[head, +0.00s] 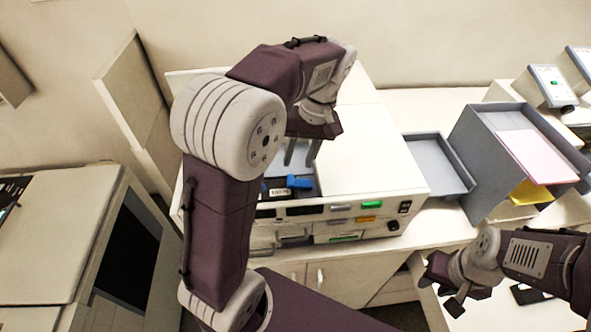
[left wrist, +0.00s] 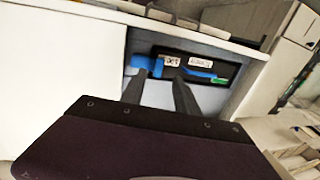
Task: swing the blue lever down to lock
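The blue lever (head: 299,182) shows in the open bay of the white machine (head: 375,165), just below my left gripper (head: 301,154) in the head view. In the left wrist view a blue piece (left wrist: 146,65), which looks like the lever, lies beyond the fingertips, next to a dark part with white labels and a blue strip (left wrist: 200,75). My left gripper (left wrist: 160,84) is open, its two fingers apart with nothing between them. I cannot tell if a finger touches the lever. My right gripper (head: 449,297) is at the lower right, away from the machine; its opening is unclear.
The machine's front has green and orange buttons (head: 370,205) and a black knob (head: 394,226). A grey tray (head: 437,165) and a grey bin (head: 480,135) with a pink sheet (head: 535,156) stand to its right. A white cabinet (head: 60,235) stands at left.

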